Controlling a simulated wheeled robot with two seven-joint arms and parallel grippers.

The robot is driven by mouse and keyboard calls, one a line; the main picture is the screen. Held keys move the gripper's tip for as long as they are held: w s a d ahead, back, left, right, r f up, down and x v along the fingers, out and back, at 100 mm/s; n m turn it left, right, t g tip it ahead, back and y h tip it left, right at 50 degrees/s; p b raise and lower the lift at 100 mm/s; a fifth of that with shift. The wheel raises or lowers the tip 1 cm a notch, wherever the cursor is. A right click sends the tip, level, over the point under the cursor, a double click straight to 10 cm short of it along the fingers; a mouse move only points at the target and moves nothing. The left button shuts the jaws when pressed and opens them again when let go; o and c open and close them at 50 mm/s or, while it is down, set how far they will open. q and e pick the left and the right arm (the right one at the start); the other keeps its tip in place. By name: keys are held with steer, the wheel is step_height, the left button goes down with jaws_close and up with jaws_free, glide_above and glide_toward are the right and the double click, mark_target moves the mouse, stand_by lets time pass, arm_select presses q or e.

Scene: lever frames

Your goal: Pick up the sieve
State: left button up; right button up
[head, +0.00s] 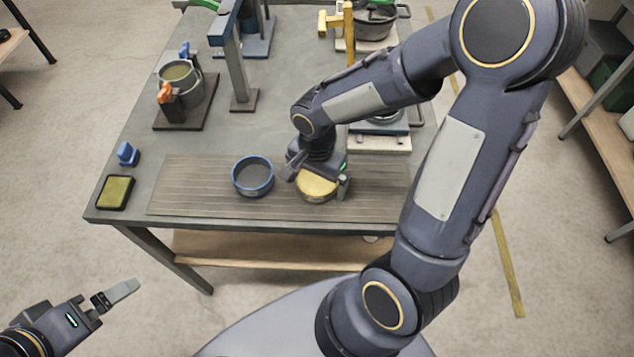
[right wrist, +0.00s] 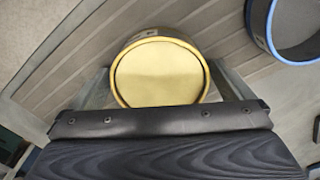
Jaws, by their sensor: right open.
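A round, shallow yellow sieve-like pan (head: 317,187) lies on the slatted mat, under my right gripper (head: 318,173). In the right wrist view the yellow pan (right wrist: 158,74) sits between the two spread fingers of the right gripper (right wrist: 160,80), one on each side. The jaws are open; whether either finger touches the rim I cannot tell. A second round sieve (head: 253,177) with a blue rim and grey inside lies just left on the mat, and part of it shows in the right wrist view (right wrist: 285,25). My left gripper (head: 122,291) is low at the left, away from the table.
A yellow-green sponge-like block (head: 115,192) and a blue piece (head: 127,154) lie at the left. Lever frames with pots, including one with an orange part (head: 165,92), stand farther back.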

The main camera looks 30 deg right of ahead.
steer(key=c, duration=1)
steer(key=shift+r, duration=0.2)
